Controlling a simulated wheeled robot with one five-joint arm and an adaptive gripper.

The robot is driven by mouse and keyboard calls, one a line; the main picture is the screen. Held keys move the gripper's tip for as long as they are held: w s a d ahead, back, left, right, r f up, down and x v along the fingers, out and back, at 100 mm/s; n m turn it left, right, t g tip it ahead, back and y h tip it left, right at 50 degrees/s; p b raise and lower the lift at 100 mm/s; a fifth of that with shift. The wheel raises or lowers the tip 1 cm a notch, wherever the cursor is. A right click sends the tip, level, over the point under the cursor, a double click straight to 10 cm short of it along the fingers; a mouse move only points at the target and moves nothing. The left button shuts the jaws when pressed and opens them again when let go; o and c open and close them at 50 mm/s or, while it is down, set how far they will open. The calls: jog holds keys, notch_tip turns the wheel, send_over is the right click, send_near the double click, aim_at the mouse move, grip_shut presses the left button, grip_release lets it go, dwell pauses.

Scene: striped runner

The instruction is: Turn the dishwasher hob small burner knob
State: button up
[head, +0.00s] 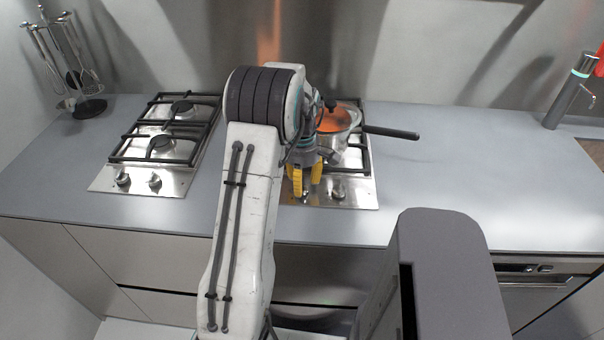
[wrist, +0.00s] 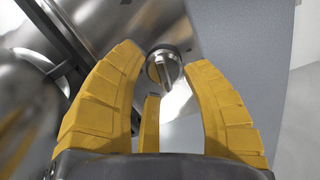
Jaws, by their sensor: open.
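The right-hand hob (head: 362,195) is a steel plate set in the counter. One of its knobs (head: 338,190) shows just right of my gripper in the head view. My gripper (head: 307,186) has yellow fingers and hangs over the front of this hob, hiding part of it. In the wrist view my gripper (wrist: 165,72) is open, and a round metal knob (wrist: 163,66) with a raised bar shows between its fingertips. The fingers look apart from it or barely beside it; I cannot tell if any touches. Which hob knob this is, I cannot tell for sure.
The left-hand hob (head: 110,179) has two front knobs and is empty. A utensil stand (head: 88,107) is at far left. The counter (head: 470,165) right of the pan is clear.

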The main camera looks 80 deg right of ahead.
notch_tip(320, 180, up, 12)
dwell(0.6)
dwell(0.8)
